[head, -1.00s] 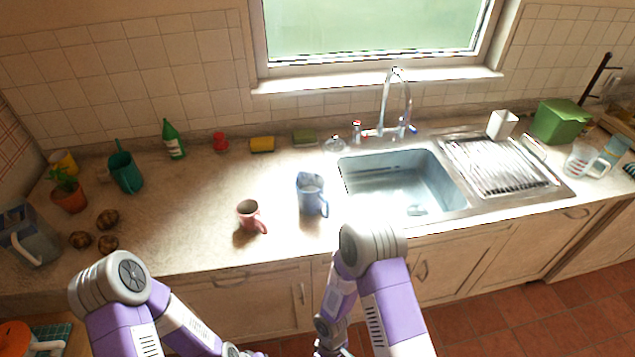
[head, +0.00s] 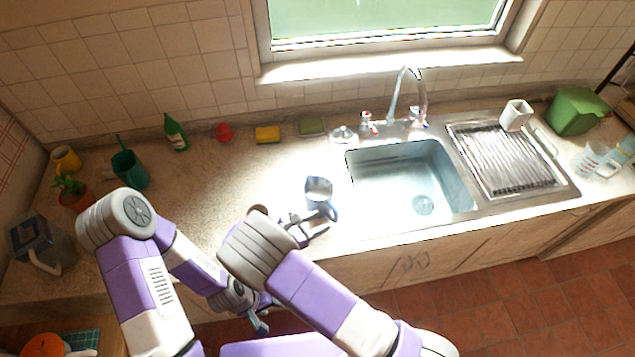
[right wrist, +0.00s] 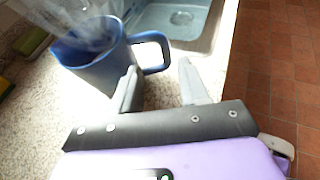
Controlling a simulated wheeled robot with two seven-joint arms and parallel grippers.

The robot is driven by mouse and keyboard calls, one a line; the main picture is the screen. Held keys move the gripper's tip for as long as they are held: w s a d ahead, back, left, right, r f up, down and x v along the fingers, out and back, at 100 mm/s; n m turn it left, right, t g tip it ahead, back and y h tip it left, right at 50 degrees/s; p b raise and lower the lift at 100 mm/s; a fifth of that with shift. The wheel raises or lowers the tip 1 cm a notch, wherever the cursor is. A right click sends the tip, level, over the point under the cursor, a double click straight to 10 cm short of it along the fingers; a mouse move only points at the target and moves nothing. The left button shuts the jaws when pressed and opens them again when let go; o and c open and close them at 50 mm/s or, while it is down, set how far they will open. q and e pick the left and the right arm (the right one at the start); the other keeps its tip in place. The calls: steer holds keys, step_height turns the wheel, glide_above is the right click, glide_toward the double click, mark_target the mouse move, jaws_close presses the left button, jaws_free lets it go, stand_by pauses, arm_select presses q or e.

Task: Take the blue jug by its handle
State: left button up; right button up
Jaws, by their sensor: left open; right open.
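The blue jug (head: 318,189) stands upright on the counter just left of the sink; its handle points to the front right. In the right wrist view the jug (right wrist: 92,62) is at upper left, with its handle (right wrist: 160,52) just beyond my fingertips. My right gripper (head: 318,226) is open and empty in front of the jug; in the wrist view its fingers (right wrist: 160,76) are spread below the handle, and I cannot tell whether they touch it. My left gripper (head: 262,322) is open, low in front of the counter edge, away from the jug.
The sink (head: 400,180) lies right of the jug, with a drying rack (head: 505,160) beyond. A reddish mug (head: 257,210) is mostly hidden behind my right arm. A yellow sponge (head: 267,134) and green sponge (head: 311,127) lie at the back.

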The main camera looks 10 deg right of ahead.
mark_target(335, 218)
steer(key=shift+w+d, duration=0.25)
steer(key=shift+w, duration=0.05)
steer(key=x, duration=0.2)
steer(key=p+x, duration=0.1)
steer(key=x, duration=0.1)
steer(key=s+x, duration=0.1)
steer(key=x, duration=0.1)
steer(key=shift+d, duration=0.3)
steer(key=shift+w+d+f, duration=0.15)
steer(key=shift+d+f, duration=0.05)
steer(key=shift+d, duration=0.05)
steer(key=shift+c, duration=0.2)
jaws_close()
steer(key=shift+r, duration=0.1)
